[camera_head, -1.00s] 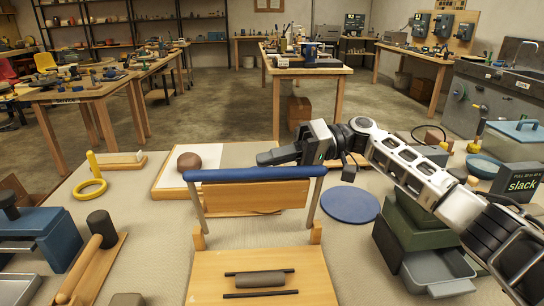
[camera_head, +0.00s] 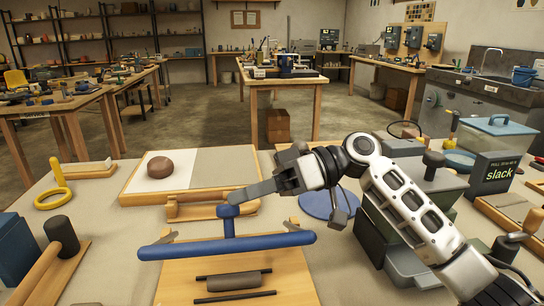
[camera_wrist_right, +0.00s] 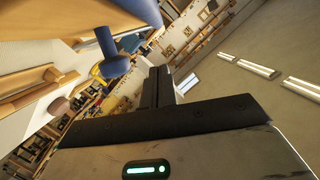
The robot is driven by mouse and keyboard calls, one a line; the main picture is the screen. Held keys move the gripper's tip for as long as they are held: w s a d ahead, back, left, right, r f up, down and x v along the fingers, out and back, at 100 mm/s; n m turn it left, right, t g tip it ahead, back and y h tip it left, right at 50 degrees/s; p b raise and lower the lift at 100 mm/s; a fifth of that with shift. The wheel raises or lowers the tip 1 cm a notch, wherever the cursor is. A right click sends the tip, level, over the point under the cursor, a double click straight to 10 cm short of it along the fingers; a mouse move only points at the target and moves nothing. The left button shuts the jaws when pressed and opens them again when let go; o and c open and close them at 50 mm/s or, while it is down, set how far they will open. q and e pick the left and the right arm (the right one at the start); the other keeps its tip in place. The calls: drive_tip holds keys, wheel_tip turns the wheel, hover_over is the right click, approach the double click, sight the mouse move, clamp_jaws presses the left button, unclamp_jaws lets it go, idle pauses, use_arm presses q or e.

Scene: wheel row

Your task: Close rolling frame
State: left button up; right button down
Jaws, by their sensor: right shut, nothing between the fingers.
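The rolling frame has a wooden base (camera_head: 180,280) at the front centre. Its long blue bar (camera_head: 275,241) lies across the picture over the base, with a blue knob (camera_head: 229,212) on a short stem on its far side. I cannot tell whether the bar touches the base. My right gripper (camera_head: 235,195) is shut and empty, its fingertips close to the knob; contact is unclear. In the right wrist view the blue knob (camera_wrist_right: 112,48) and part of the bar (camera_wrist_right: 85,12) show beside the dark fingers. My left gripper is out of view.
A grey roller (camera_head: 233,281) lies on the base. A blue disc (camera_head: 318,204) and green boxes (camera_head: 372,240) are to the right, under my arm. A mallet (camera_head: 55,250) lies left.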

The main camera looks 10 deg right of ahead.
drive_tip(key=shift+a, duration=0.15)
drive_tip(key=shift+w+d+r, duration=0.1)
drive_tip(key=shift+d, duration=0.3)
drive_tip(key=v, duration=1.1)
drive_tip(key=shift+d+b, duration=0.25)
drive_tip(key=shift+b, duration=0.05)
